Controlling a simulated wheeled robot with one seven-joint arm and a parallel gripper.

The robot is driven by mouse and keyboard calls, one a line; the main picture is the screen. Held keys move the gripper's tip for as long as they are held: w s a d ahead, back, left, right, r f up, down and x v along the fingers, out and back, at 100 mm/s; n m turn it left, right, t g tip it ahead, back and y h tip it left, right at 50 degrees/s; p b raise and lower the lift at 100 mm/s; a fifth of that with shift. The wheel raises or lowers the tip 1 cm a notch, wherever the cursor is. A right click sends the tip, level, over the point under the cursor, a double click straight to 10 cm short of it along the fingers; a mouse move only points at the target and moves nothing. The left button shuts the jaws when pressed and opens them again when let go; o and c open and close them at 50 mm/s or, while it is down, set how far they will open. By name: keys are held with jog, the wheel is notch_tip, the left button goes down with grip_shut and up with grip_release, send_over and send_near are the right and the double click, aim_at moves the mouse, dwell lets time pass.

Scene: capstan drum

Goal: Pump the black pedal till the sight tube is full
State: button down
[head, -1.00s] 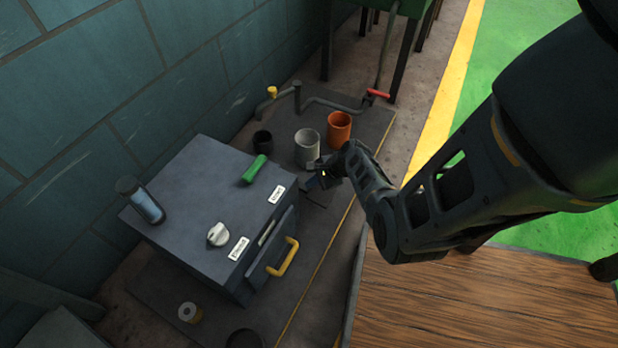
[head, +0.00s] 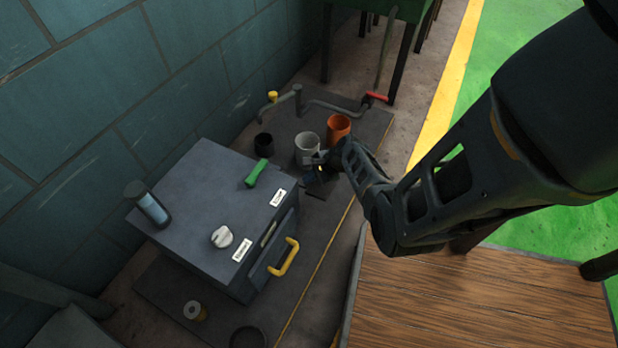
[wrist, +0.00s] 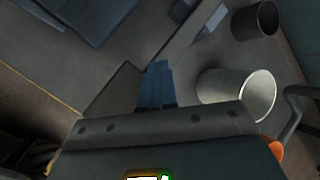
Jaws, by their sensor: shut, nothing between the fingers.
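The sight tube (head: 151,207) is a dark-capped cylinder with pale blue inside, tilted in the picture at the left edge of the grey cabinet top. Its exact level is too small to read. A dark flat plate, apparently the black pedal (head: 319,190), lies low beside the cabinet's right side. It also shows in the wrist view (wrist: 112,92), left of the fingers. My gripper (head: 316,173) is shut and empty, pointing down close to the plate. In the wrist view its fingertips (wrist: 157,84) overlap the plate's right edge; I cannot tell whether they touch.
The grey cabinet (head: 195,190) carries a green handle (head: 256,172), a white knob (head: 222,237) and a yellow door handle (head: 284,257). White (head: 306,150), orange (head: 338,129) and black (head: 263,143) cups stand behind my gripper. A wooden surface (head: 480,290) lies right.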

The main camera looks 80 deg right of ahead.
jog(key=shift+w+d+r+p, duration=0.1)
jog(key=shift+w+r+p, duration=0.1)
jog(key=shift+r+p, duration=0.55)
jog(key=shift+w+r+p, duration=0.2)
jog(key=shift+r+p, duration=0.3)
jog(key=shift+r, duration=0.3)
jog(key=shift+f, duration=0.1)
jog(key=shift+s+f+b, duration=0.3)
jog(key=shift+s+f, duration=0.15)
jog(key=shift+f, duration=0.1)
